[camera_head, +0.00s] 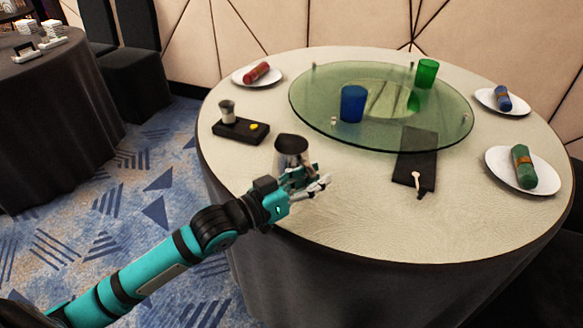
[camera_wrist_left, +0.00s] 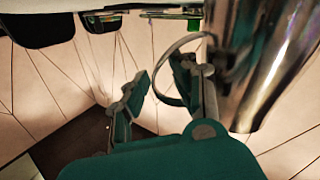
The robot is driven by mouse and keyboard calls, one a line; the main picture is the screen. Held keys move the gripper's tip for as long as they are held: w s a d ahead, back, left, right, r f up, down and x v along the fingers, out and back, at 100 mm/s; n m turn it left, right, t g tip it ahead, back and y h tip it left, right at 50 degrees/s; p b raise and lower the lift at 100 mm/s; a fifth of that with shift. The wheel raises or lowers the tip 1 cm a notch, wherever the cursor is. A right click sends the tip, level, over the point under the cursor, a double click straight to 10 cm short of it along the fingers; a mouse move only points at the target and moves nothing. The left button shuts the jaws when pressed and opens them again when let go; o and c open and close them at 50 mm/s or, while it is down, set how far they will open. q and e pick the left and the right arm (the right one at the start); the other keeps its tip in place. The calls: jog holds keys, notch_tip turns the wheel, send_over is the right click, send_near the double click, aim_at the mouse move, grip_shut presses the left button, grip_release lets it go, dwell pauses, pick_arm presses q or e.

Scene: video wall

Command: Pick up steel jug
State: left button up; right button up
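The steel jug (camera_head: 291,158) stands near the front left of the round table, with a dark top and shiny body. In the left wrist view, where the scene looks upside down, its shiny wall (camera_wrist_left: 268,60) fills the right side and its thin loop handle (camera_wrist_left: 163,66) points left. My left gripper (camera_head: 318,187) is at the jug's near side and covers its lower part. In the left wrist view its fingers (camera_wrist_left: 160,88) are apart, with one overlapping the handle loop beside the jug wall. Whether that finger touches the jug is unclear. My right gripper is not in view.
A black tray (camera_head: 228,131) with a small cup and yellow item is left of the jug. A glass turntable (camera_head: 330,135) holds blue (camera_head: 353,104) and green (camera_head: 426,73) glasses. A dark napkin (camera_head: 417,150) with a spoon lies right. The front tabletop is clear.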

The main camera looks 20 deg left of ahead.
pick_arm(q)
jog(key=shift+c, duration=0.3)
jog(key=c, duration=0.5)
grip_shut()
jog(key=shift+r, duration=0.15)
